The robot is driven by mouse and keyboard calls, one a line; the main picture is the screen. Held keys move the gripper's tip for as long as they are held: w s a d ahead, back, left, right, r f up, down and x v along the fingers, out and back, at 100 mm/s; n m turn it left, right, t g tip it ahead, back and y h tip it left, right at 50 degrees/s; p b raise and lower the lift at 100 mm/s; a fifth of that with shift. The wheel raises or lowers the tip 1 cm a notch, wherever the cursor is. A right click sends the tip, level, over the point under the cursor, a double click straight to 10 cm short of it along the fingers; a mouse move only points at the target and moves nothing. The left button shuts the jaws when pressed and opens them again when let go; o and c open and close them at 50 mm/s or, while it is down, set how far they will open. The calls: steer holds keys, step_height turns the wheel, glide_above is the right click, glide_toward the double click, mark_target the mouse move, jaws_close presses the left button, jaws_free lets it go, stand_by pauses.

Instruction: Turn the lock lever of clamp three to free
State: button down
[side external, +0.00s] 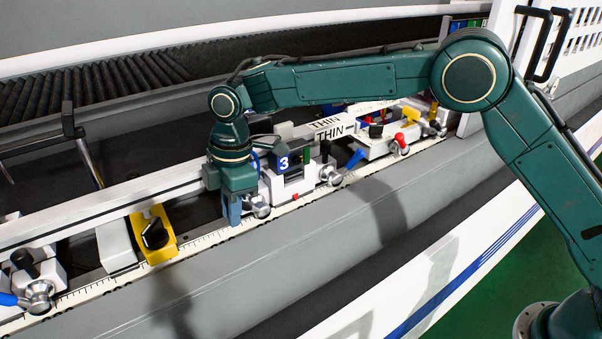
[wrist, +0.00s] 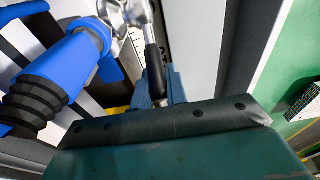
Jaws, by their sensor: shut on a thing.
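Clamp three (side external: 284,190) is a white block with a blue "3" plate (side external: 284,162), on the rail left of the picture's centre in the side view. My gripper (side external: 233,215) points down at its left side, next to a silver hub (side external: 260,208). In the wrist view my gripper (wrist: 157,84) is shut on a black lever handle (wrist: 154,62), which joins a silver hub (wrist: 133,10) at the top. In the side view the handle is hidden behind my fingers. Its lock markings cannot be read.
A yellow block with a black knob (side external: 154,234) sits to the left. A large blue part (wrist: 65,65) is close by in the wrist view. The grey front ledge (side external: 330,235) is clear.

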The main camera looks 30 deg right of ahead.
steer(key=c, duration=1.4)
jaws_free()
steer(key=shift+r, duration=0.1)
steer(key=shift+d+r, duration=0.2)
steer(key=shift+r, duration=1.05)
steer(key=shift+d+r, duration=0.15)
steer(key=shift+r, duration=1.05)
steer(key=shift+d+r, duration=0.2)
steer(key=shift+r, duration=1.05)
